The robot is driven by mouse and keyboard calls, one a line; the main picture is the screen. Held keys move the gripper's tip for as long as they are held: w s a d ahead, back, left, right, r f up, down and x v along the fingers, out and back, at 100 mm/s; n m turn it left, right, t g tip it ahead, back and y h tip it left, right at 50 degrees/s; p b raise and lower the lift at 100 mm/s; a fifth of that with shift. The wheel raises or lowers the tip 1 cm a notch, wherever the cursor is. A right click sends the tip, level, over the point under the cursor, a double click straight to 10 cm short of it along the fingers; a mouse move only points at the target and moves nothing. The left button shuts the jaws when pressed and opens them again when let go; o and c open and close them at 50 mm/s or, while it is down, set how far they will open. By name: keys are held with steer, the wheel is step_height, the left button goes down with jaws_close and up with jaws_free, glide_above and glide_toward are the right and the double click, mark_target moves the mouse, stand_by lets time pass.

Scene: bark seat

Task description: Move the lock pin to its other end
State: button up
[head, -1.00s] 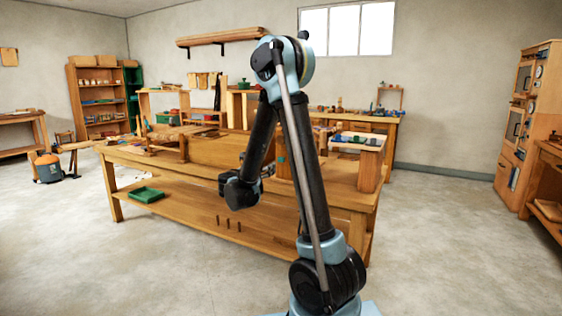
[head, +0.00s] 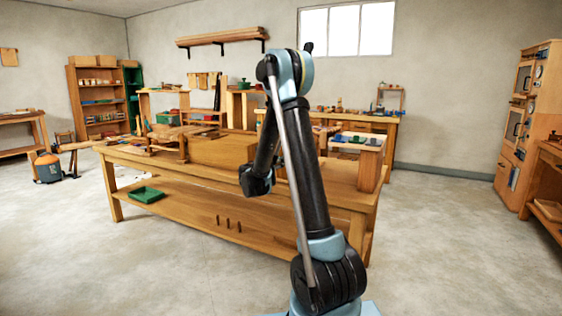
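The end of my arm with my gripper (head: 258,181) is over the front side of the long workbench (head: 165,164), in the middle of the head view. Its dark wrist housing shows, but the fingers are hidden behind my own arm or too small to make out. I cannot tell whether they hold anything. I cannot pick out the lock pin in this view. A large wooden block or box (head: 222,150) stands on the bench just behind my wrist.
A green tray (head: 146,195) and several short upright pegs (head: 228,223) are on the bench's lower shelf. A small raised stand (head: 370,168) is at the bench's right end. An orange-grey canister (head: 47,168) stands at left. The floor in front is clear.

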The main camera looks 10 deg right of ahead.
steer(key=shift+x, duration=2.15)
